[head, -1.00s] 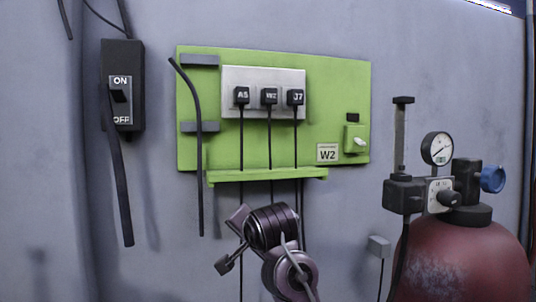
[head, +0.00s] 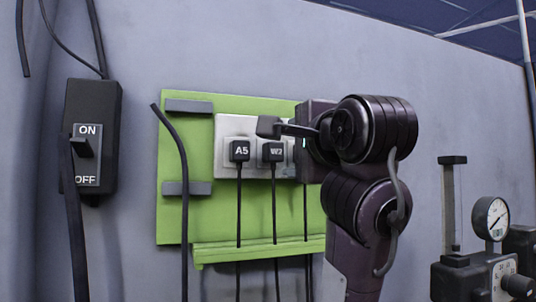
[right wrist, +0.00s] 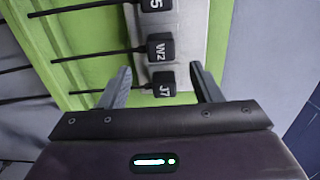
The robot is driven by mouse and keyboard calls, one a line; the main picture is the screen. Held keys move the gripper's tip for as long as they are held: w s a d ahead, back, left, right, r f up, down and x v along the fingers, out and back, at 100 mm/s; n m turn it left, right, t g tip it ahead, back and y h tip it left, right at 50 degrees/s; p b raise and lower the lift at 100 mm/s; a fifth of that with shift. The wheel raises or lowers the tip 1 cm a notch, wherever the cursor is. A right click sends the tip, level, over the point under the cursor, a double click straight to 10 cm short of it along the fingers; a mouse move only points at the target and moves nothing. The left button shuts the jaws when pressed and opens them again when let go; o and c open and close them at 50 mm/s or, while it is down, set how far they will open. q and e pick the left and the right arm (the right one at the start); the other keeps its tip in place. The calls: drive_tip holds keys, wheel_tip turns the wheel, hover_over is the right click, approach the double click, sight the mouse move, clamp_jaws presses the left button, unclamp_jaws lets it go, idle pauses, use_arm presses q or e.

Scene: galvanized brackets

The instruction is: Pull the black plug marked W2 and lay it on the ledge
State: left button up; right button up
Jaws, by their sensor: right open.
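The black plug marked W2 (head: 273,151) sits in the pale socket plate (head: 222,128) on the green panel, between plug A5 (head: 239,151) and plug J7. Its cord hangs down past the green ledge (head: 225,255), whose bare top edge shows. My right gripper (head: 287,130) is in front of the plate, up and right of W2, and hides J7 in the head view. In the right wrist view the open gripper (right wrist: 160,70) has J7 (right wrist: 167,84) between its fingers in the picture; W2 (right wrist: 160,48) lies just beyond the fingertips. Contact cannot be told. My left gripper is out of view.
A black ON/OFF switch box (head: 91,135) hangs on the wall at left. A loose black cable (head: 181,190) runs down the panel's left side. A gauge (head: 491,218) and valve fittings stand at right. Other plug cords (head: 238,215) hang close by.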

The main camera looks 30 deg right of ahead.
sight(277, 152)
drive_tip(key=p+x, duration=0.1)
drive_tip(key=x, duration=0.5)
drive_tip(key=shift+w, duration=0.3)
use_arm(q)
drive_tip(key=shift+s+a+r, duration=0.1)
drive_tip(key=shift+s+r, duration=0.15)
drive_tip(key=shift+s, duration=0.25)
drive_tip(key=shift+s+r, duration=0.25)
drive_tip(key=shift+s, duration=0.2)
use_arm(e)
drive_tip(key=shift+x, duration=1)
drive_tip(key=shift+c, duration=0.2)
drive_tip(key=c, duration=1.2)
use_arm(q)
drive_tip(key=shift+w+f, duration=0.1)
use_arm(e)
drive_tip(key=shift+s+a, duration=0.1)
clamp_jaws()
drive_tip(key=shift+s, duration=0.1)
use_arm(q)
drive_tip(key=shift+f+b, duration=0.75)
drive_tip(key=shift+b, duration=0.05)
use_arm(e)
drive_tip(key=shift+v, duration=2.85)
